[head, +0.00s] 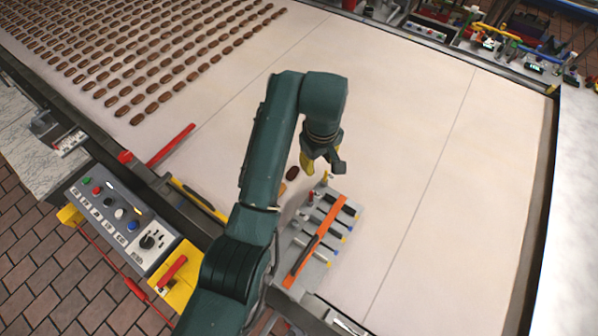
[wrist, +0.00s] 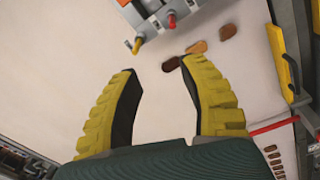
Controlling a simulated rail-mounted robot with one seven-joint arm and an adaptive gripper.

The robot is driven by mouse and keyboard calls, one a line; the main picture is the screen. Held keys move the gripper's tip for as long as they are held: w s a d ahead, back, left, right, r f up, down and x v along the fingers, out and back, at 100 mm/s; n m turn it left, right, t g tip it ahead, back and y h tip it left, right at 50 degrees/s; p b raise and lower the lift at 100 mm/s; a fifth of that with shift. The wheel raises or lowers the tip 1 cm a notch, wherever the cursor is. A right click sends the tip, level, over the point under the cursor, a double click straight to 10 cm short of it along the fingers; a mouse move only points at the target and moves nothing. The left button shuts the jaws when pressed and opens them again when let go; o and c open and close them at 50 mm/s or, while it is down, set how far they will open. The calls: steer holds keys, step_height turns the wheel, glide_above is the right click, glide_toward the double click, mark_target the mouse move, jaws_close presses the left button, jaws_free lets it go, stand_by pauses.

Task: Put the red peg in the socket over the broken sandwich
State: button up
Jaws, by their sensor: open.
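My gripper (wrist: 158,67) is open and empty, with its yellow fingers apart over the pale belt. In the head view the gripper (head: 308,162) hangs just beyond the grey rack. The red peg (wrist: 171,21) stands at the near edge of the rack, ahead of the fingertips in the wrist view. It also shows in the head view (head: 311,197). Three sandwiches lie in a row near the fingers: a dark one (wrist: 171,64), a lighter brown one (wrist: 197,47) and another dark one (wrist: 228,31). I cannot tell which is broken. No socket is clearly visible.
A yellow peg (wrist: 136,46) stands on the rack beside the red one. The grey rack (head: 352,212) carries an orange bar (head: 316,240). A red bar (head: 170,145) and a control panel (head: 118,218) are at the left. The belt (head: 400,120) right of my arm is clear.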

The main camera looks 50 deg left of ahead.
mark_target(311, 193)
steer(key=shift+g, duration=0.3)
steer(key=f+b, duration=0.1)
steer(key=f, duration=0.2)
steer(key=s+f+b, duration=0.1)
steer(key=f, duration=0.3)
steer(key=f+b, duration=0.1)
steer(key=f, duration=0.2)
steer(key=shift+s+a+f, duration=0.1)
steer(key=shift+s+f, duration=0.1)
steer(key=f, duration=0.6)
steer(key=shift+s+d, duration=0.1)
steer(key=shift+d, duration=0.15)
jaws_close()
